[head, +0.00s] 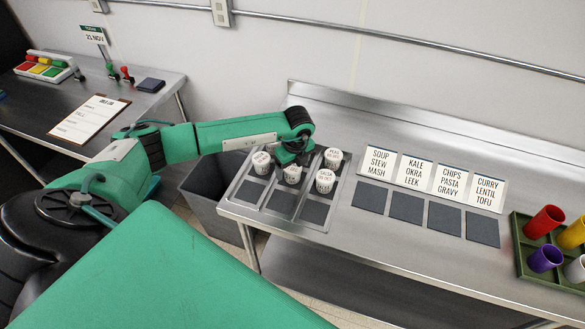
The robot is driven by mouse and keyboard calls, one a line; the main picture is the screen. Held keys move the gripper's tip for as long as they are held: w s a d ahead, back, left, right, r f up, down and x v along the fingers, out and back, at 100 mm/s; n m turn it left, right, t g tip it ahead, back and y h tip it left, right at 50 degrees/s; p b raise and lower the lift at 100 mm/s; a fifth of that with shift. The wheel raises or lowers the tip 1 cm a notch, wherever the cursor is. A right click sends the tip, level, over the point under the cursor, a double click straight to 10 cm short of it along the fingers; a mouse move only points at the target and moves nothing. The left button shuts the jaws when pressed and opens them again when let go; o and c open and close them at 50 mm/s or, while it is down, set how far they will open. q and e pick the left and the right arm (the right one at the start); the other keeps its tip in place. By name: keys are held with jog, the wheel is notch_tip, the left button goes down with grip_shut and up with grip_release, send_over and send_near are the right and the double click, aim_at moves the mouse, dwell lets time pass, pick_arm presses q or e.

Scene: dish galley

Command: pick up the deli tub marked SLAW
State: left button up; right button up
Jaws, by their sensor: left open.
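Several small white deli tubs with printed lids stand in the dark cells of a metal tray on the steel counter. One tub (262,163) is at the left, one (292,175) in the middle, one (325,183) at the right front and one (333,158) at the right back. The lid print is too small to tell surely which is marked SLAW. My left gripper (291,163) is open and points down over the tray, right above or around the middle tub. It partly covers that tub; whether they touch I cannot tell. My right gripper is out of view.
The tray (247,212) has empty cells in front. Word cards (411,171) stand behind dark pads (407,208) on the counter. A green crate (520,257) of coloured cups is at the right. A grey bin (208,195) stands left of the counter. A side table holds a clipboard (90,118).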

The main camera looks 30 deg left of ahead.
pick_arm(q)
jog(key=shift+w+a+f, duration=0.1)
jog(key=shift+a+f, duration=0.05)
jog(key=shift+f, duration=1.05)
jog(key=c, duration=1.1)
jog(key=shift+r, duration=0.1)
